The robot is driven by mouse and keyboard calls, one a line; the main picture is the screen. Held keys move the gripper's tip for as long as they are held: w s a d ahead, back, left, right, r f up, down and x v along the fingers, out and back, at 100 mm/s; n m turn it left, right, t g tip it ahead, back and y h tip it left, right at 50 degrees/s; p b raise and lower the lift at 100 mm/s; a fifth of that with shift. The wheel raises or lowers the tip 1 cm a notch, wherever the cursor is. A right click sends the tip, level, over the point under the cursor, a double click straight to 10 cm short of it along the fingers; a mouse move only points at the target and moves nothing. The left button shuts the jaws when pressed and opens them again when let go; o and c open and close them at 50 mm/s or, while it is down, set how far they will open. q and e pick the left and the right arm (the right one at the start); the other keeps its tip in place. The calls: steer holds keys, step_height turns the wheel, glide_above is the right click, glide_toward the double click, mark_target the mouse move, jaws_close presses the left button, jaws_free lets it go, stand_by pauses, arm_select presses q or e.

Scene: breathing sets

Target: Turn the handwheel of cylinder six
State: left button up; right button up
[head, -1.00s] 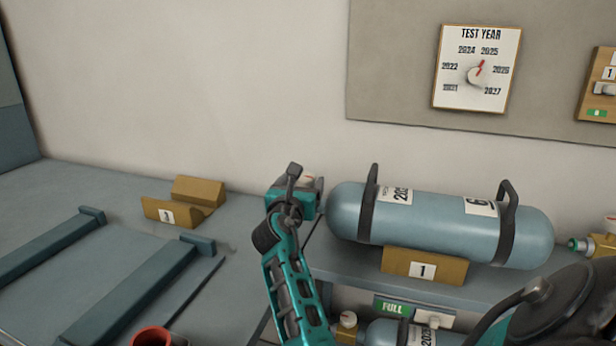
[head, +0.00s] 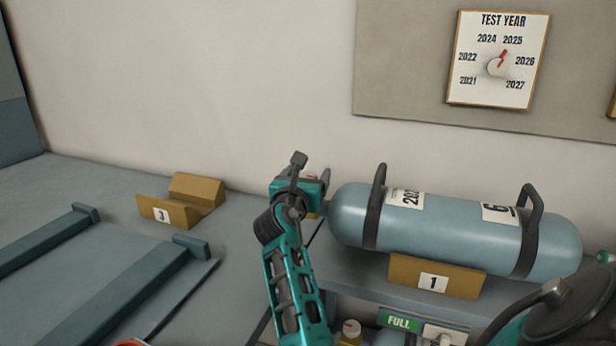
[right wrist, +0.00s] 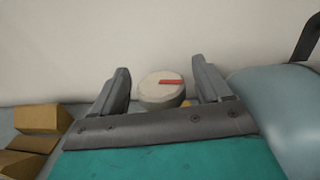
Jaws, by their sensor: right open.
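Cylinder six (head: 450,232) is a blue-grey tank with a "6" label, lying on its side in two dark straps above a yellow block marked 1. Its round cream handwheel with a red mark shows in the right wrist view (right wrist: 162,90), at the cylinder's left end in the head view. My right gripper (right wrist: 163,85) is open, with one finger on each side of the handwheel and visible gaps to both. In the head view my right gripper (head: 312,182) largely hides the handwheel. My left gripper is not in view.
A yellow cradle marked 3 (head: 165,213) stands empty on the grey bench to the left. A "TEST YEAR" dial (head: 520,88) hangs on the wall board. Below cylinder six are a green "FULL" sign (head: 398,322) and another valve knob (head: 351,328).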

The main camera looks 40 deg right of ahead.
steer(key=c, duration=1)
steer(key=shift+o, duration=0.2)
steer(key=shift+m+g+h, duration=0.3)
steer(key=shift+g, duration=0.2)
